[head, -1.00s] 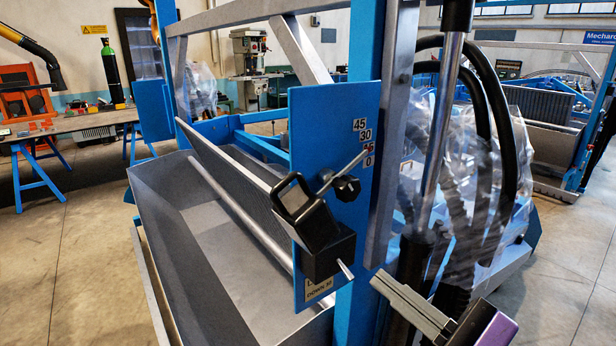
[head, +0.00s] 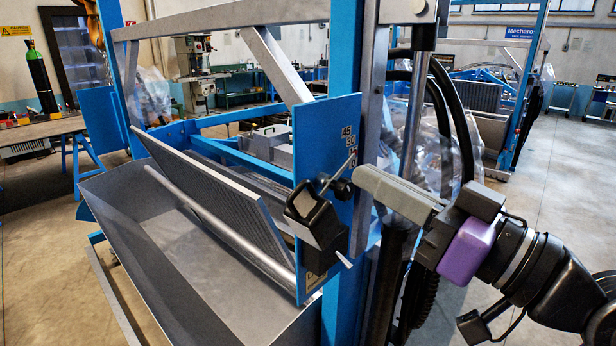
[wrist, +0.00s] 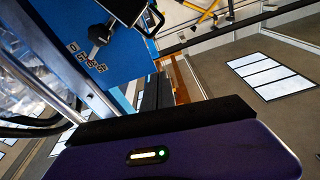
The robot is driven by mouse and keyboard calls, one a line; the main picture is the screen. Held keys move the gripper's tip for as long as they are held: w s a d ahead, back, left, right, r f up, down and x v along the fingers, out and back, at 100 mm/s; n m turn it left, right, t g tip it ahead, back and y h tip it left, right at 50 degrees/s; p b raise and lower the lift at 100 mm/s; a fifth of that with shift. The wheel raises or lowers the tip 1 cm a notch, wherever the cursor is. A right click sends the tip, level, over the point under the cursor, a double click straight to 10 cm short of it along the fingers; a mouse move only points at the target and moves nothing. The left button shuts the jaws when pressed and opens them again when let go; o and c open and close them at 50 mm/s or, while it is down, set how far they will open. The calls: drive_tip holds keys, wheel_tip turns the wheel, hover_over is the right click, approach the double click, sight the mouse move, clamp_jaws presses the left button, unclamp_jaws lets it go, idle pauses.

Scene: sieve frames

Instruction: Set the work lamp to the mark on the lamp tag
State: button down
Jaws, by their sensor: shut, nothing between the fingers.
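The work lamp (head: 318,218), a black box head with a loop handle, sits on a blue plate (head: 325,130) on a post. A silver pointer rod (head: 345,168) and black knob (head: 342,189) are beside it. The pointer end covers part of the scale (head: 348,142) below the 30, around 15. The lamp tag (head: 313,280) is low on the plate, its text too small to read. My gripper (head: 362,180) is shut and empty, right of the knob and apart from the lamp. The wrist view shows the plate (wrist: 60,30), knob (wrist: 100,33) and lamp (wrist: 125,10).
A grey metal trough (head: 160,245) with a long tilted panel lies left of the lamp. A grey upright, a cylinder (head: 415,110) and black hoses (head: 455,110) stand close behind my gripper. Open floor (head: 540,190) lies to the right.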

wheel_tip(320, 180, up, 2)
drive_tip(key=p, duration=0.4)
hover_over(304, 183)
drive_tip(key=d, duration=0.2)
drive_tip(key=shift+s+a, duration=0.2)
drive_tip(key=shift+s, duration=0.05)
wheel_tip(304, 183, down, 2)
drive_tip(key=shift+f, duration=0.15)
drive_tip(key=shift+s+f, duration=0.2)
drive_tip(key=shift+f, duration=0.8)
drive_tip(key=b, duration=0.1)
drive_tip(key=f+n+b, duration=0.1)
drive_tip(key=b, duration=0.1)
drive_tip(key=shift+s+f, duration=0.2)
drive_tip(key=shift+f, duration=0.1)
drive_tip(key=shift+r, duration=0.1)
